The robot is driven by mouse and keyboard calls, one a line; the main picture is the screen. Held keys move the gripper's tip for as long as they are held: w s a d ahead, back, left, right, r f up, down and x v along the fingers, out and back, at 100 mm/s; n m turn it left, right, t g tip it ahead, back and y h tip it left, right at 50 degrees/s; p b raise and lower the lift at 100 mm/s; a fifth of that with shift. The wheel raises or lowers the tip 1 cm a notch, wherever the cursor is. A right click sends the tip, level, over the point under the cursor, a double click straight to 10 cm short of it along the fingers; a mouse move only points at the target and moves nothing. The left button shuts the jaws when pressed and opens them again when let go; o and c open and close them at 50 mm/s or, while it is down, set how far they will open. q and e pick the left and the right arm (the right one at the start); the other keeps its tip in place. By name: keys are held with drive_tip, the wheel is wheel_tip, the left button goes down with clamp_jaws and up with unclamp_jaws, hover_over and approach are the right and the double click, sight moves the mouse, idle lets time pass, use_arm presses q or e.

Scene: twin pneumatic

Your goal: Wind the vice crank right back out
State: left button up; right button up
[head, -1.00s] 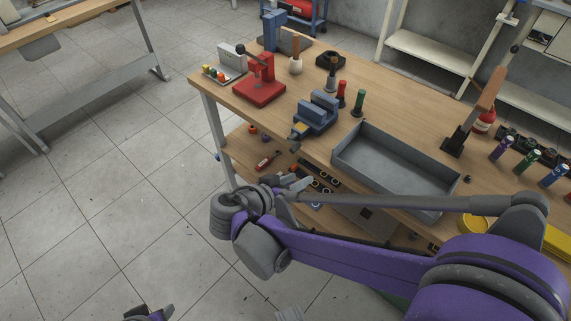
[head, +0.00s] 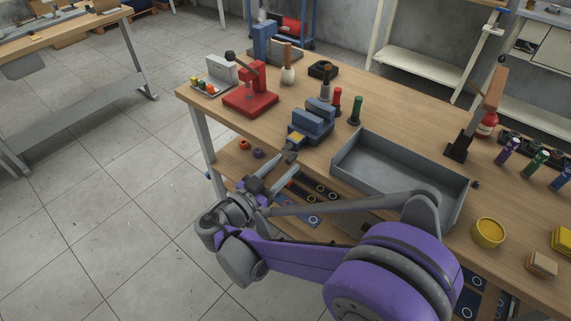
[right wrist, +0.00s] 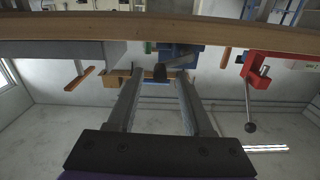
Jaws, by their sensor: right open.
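The blue-grey vice (head: 312,122) stands at the near edge of the workbench, its front facing my right arm. My left gripper is out of view.
A red press (head: 251,98) stands left of the vice, its lever also in the right wrist view (right wrist: 249,100). Red and green handled tools (head: 356,110) and a grey tray (head: 395,170) are to the right.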

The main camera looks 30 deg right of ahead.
drive_tip(key=shift+w+d, duration=0.25)
drive_tip(key=shift+d, duration=0.45)
clamp_jaws()
